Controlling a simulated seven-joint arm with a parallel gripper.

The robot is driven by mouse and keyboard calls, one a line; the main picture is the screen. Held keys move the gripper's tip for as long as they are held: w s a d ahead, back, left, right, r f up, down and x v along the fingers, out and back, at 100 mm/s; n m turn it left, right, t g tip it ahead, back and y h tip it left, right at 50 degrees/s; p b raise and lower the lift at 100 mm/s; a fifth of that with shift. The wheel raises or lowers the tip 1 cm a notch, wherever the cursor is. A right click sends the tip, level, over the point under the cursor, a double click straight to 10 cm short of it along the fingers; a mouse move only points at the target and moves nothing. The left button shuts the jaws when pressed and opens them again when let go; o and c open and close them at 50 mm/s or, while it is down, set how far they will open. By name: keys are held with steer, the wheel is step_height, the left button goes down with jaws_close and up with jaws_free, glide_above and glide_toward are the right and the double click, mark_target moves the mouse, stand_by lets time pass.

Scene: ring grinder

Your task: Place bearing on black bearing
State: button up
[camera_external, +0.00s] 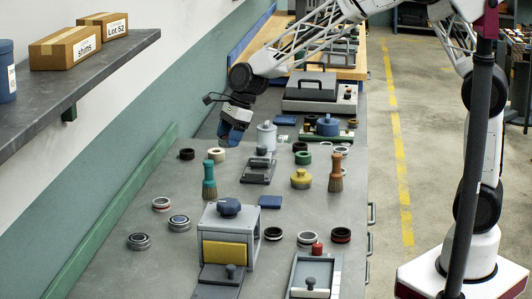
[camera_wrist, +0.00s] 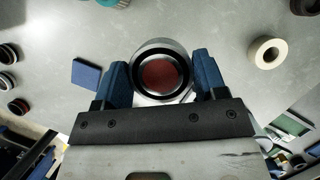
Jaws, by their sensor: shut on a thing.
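My gripper (camera_external: 233,137) hangs over the far left part of the bench in the external view. In the wrist view its two blue fingers (camera_wrist: 160,82) are shut on a round bearing (camera_wrist: 137,67) with a silver rim, a dark inner ring and a reddish-brown centre. The external view does not clearly show this bearing. Several dark-rimmed bearings lie at the left edge of the wrist view (camera_wrist: 8,80). A black ring (camera_external: 187,154) lies near my gripper in the external view. More dark bearings (camera_external: 273,233) lie at the front. I cannot tell which is the task's black bearing.
A cream ring (camera_external: 218,153) and a teal-handled brush (camera_external: 209,178) are near my gripper. A grey canister (camera_external: 267,137) stands to its right. A grey press box (camera_external: 230,232) stands at the front.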

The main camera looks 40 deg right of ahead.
step_height(320, 180, up, 6)
steer(key=s+a+n+g, duration=0.1)
steer(key=s+a+n, duration=0.35)
steer(key=a, duration=0.95)
steer(key=s+a+n+g, duration=0.1)
steer(key=s+a, duration=0.7)
steer(key=a, duration=0.5)
steer(key=s+a+n+g, duration=0.1)
steer(key=s+a+n, duration=0.35)
steer(key=a, duration=0.95)
steer(key=shift+m, duration=0.9)
steer(key=f, duration=0.1)
steer(key=s+f, duration=0.1)
steer(key=f, duration=0.1)
steer(key=s+f, duration=0.1)
steer(key=f, duration=0.1)
steer(key=shift+s+a+f, duration=0.1)
steer(key=shift+a+f, duration=0.15)
steer(key=shift+f, duration=0.1)
steer(key=shift+f, duration=2.4)
